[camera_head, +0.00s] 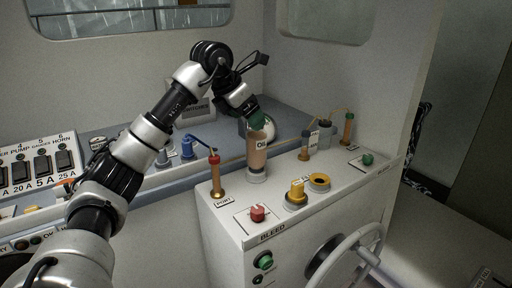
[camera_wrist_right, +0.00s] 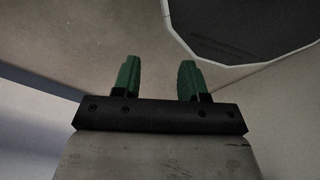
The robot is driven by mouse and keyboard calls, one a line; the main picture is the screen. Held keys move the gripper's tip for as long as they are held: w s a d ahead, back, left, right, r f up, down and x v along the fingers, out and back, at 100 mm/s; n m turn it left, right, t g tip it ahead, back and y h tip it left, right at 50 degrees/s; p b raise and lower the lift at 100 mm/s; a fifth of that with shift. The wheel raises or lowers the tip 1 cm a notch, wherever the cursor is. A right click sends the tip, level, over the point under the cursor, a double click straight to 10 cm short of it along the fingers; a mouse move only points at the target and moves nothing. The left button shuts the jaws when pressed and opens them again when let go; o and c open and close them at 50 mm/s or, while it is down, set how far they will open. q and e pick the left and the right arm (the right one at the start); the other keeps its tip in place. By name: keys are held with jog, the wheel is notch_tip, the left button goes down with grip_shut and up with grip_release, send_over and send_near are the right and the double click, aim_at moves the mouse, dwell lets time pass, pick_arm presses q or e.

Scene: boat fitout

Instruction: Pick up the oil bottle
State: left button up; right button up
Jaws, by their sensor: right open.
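The oil bottle (camera_head: 257,160) is a brownish upright cylinder with an "OIL" label, standing in a pale round holder (camera_head: 257,177) on the white console.
A steering wheel (camera_head: 350,255) juts from the front.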

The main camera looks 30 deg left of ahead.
aim_at(258, 136)
pick_arm(q)
jog(key=shift+w+d+f, duration=0.2)
jog(key=shift+d+f, duration=0.1)
jog(key=shift+f, duration=0.3)
jog(key=shift+w+d+f, duration=0.2)
jog(key=shift+d+f, duration=0.1)
jog(key=shift+f, duration=0.25)
jog(key=p+x, duration=0.2)
jog(key=x, duration=0.2)
jog(key=shift+a+f+p, duration=0.15)
jog(key=shift+f+p, duration=0.1)
jog(key=shift+p, duration=0.05)
jog(key=shift+w+f, duration=0.1)
jog(key=shift+f, duration=0.15)
jog(key=shift+w+f, duration=0.15)
jog(key=shift+f, duration=0.05)
jog(key=c, duration=0.7)
jog(key=shift+r, duration=0.1)
jog(key=c, duration=0.5)
pick_arm(e)
jog(key=s+r, duration=0.1)
jog(key=s+d+r, duration=0.1)
jog(key=shift+s+d+r, duration=0.2)
jog(key=shift+s+r, duration=0.05)
jog(key=shift+r, duration=0.1)
